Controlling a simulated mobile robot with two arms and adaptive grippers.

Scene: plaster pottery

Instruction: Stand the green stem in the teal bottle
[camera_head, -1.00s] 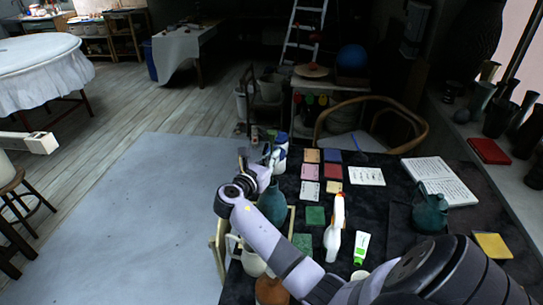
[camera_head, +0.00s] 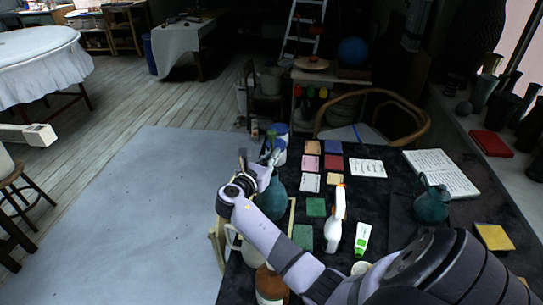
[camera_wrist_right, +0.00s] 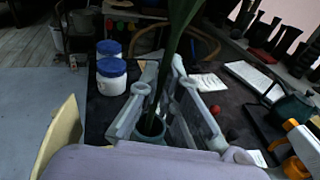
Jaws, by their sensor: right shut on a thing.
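The teal bottle (camera_head: 274,200) stands upright near the table's left edge, partly hidden by my right arm. My right gripper (camera_head: 268,163) is just above it in the head view. In the right wrist view, my gripper (camera_wrist_right: 163,100) is shut on the green stem (camera_wrist_right: 172,55), which leans slightly, its top toward the right. The stem's lower end meets the mouth of the teal bottle (camera_wrist_right: 152,127) and appears inside the rim; how deep it reaches cannot be told.
Blue-lidded white jars (camera_wrist_right: 111,76) stand beyond the bottle. A brown jar (camera_head: 268,284), a white spray bottle (camera_head: 335,222) and a teal jug (camera_head: 432,205) are also on the table. Colored tiles (camera_head: 316,207) lie flat. A wooden rack (camera_head: 216,240) edges the left side.

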